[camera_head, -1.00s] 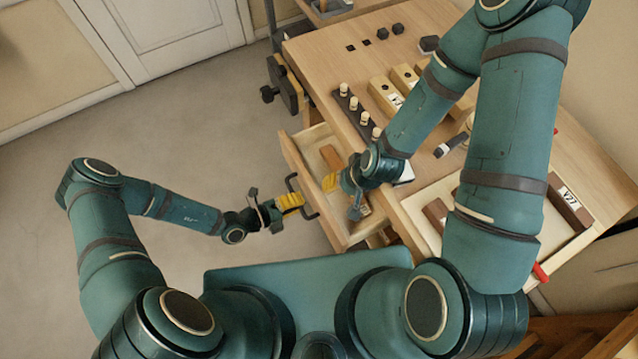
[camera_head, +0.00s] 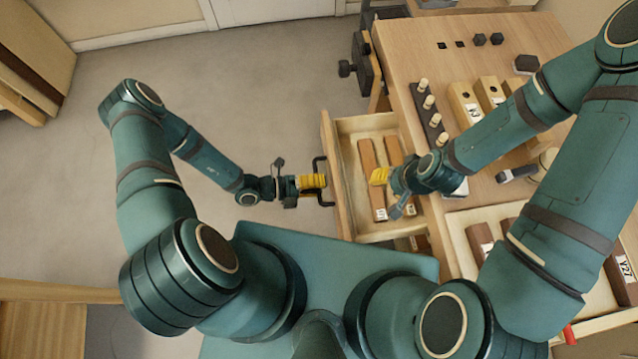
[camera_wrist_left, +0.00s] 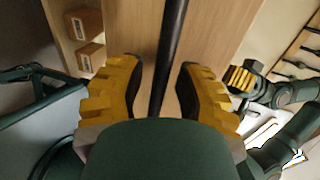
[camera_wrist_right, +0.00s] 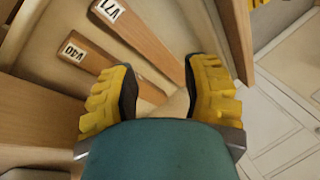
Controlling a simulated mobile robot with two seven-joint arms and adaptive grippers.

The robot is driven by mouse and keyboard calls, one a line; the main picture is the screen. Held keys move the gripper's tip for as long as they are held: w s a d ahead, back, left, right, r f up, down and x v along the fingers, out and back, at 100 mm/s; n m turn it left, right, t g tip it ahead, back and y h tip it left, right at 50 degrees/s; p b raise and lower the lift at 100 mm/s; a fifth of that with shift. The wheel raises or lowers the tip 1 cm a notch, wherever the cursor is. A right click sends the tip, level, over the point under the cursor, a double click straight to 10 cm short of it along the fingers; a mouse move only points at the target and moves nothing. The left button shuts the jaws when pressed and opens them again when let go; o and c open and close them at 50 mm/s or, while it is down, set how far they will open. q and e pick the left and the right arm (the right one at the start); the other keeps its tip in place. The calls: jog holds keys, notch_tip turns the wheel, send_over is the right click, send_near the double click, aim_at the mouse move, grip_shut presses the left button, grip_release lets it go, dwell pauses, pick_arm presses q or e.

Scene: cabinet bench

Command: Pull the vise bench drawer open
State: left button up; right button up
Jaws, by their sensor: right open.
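The vise bench drawer (camera_head: 338,185) stands out from the left side of the wooden bench (camera_head: 410,40). Its inside shows wooden blocks (camera_head: 372,180), two labelled V40 and V71 in the right wrist view (camera_wrist_right: 110,62). A black bar handle (camera_head: 321,168) is on the drawer front. My left gripper (camera_head: 318,182) is at the handle; in the left wrist view the bar (camera_wrist_left: 168,60) runs between its yellow fingers, with gaps on both sides. My right gripper (camera_head: 382,176) is open and empty over the drawer's inner part, near the bench edge.
A dark vise (camera_head: 366,62) is mounted on the bench's left side, beyond the drawer. The bench top holds a dark peg strip (camera_head: 428,115), labelled yellow blocks (camera_head: 465,103) and a pale tray (camera_head: 458,235). Floor (camera_head: 250,110) left of the drawer is clear.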

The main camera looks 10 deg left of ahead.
dwell(0.3)
pick_arm(q)
jog(key=v, duration=1.2)
jog(key=s+d+m+g+y, duration=0.4)
jog(key=m+g, duration=0.4)
jog(key=m, duration=0.6)
jog(key=w+d+r+m+t+y, duration=0.2)
jog(key=w+r+m+y, duration=0.1)
jog(key=m, duration=0.9)
jog(key=w+d+r+m+t+y, duration=0.2)
jog(key=w+r+m+y, duration=0.1)
jog(key=m, duration=0.9)
jog(key=shift+w+r+t+y+b, duration=0.3)
jog(key=shift+w+r+y, duration=0.1)
jog(key=shift+w+r, duration=0.4)
